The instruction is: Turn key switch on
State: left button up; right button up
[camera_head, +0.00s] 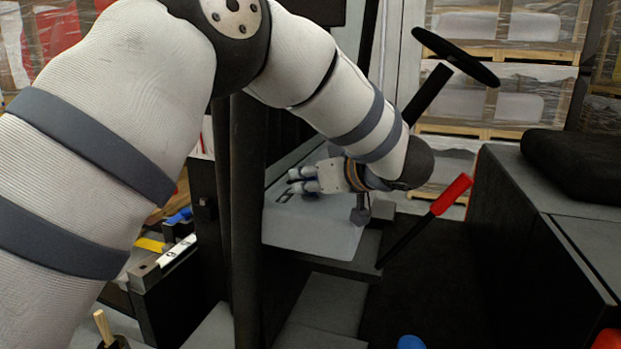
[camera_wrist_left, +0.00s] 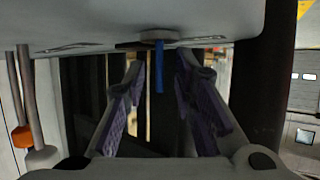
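The key switch shows in the left wrist view as a blue key (camera_wrist_left: 159,78) standing out from a round grey base (camera_wrist_left: 158,36) on the grey console. My left gripper (camera_wrist_left: 161,66) is open. In that view its two fingers lie on either side of the key, with gaps on both sides and no visible contact. In the head view my left gripper (camera_head: 298,180) is low over the top of the grey console (camera_head: 310,230). The key cannot be made out there, and my left arm covers much of the view. My right gripper is not in view.
A red-handled lever (camera_head: 450,195) and a black steering wheel (camera_head: 455,56) stand right of the console. A black seat (camera_head: 575,160) is at the far right. Dark posts (camera_head: 248,220) stand left of the console. Two levers (camera_wrist_left: 38,155) show in the left wrist view.

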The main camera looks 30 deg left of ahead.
pick_arm(q)
jog(key=shift+c, duration=0.6)
grip_shut()
jog(key=shift+r, duration=0.1)
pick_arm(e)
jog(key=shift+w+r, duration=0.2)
pick_arm(q)
jog(key=shift+s+r+m+t+h+p, duration=0.1)
jog(key=shift+m+t+h+p, duration=0.5)
jog(key=shift+m+t, duration=0.35)
jog(key=shift+m+t+h, duration=0.5)
jog(key=shift+m+t, duration=0.25)
jog(key=shift+f+m+t+h, duration=0.15)
jog(key=shift+m+t+h, duration=0.7)
jog(key=shift+m+h, duration=0.2)
jog(key=shift+f+m+t+h, duration=0.1)
jog(key=shift+m+t+h, duration=0.8)
jog(key=shift+m, duration=0.25)
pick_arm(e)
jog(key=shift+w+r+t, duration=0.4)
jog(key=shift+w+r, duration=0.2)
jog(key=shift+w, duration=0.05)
pick_arm(q)
jog(key=shift+h, duration=0.25)
jog(key=shift+o, duration=0.6)
grip_release()
